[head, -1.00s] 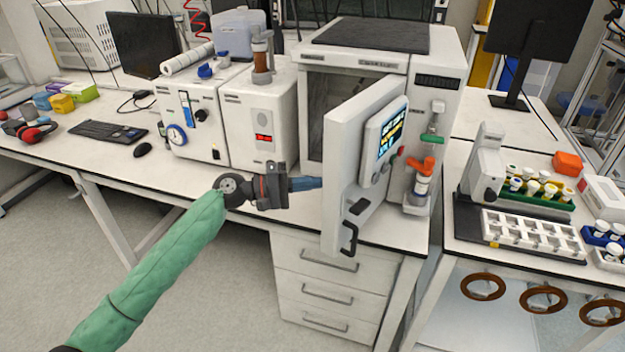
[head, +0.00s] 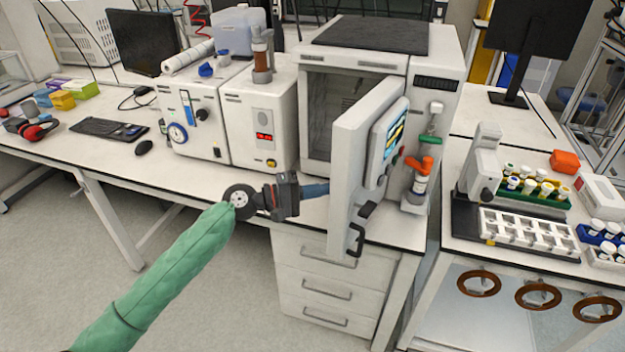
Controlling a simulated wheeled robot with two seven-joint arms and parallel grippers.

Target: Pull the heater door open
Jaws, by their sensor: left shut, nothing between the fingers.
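The heater (head: 434,110) is a white box on the bench with a dark top. Its door (head: 352,150) stands wide open, swung out toward me, with a screen panel and a black handle (head: 362,228) on its outer face. The chamber (head: 322,115) shows to the left of the door. My left gripper (head: 322,189) comes in from the left at the inner side of the door. Its fingertips reach the door's inner face or its edge; whether they touch cannot be told. It is shut with nothing in it. My right gripper is not in view.
White instruments (head: 262,120) stand left of the heater. An orange-handled valve (head: 418,165) is at its right front. A drawer unit (head: 325,280) is under the bench. A right-hand bench carries a vial rack (head: 535,190) and a white tray (head: 520,232).

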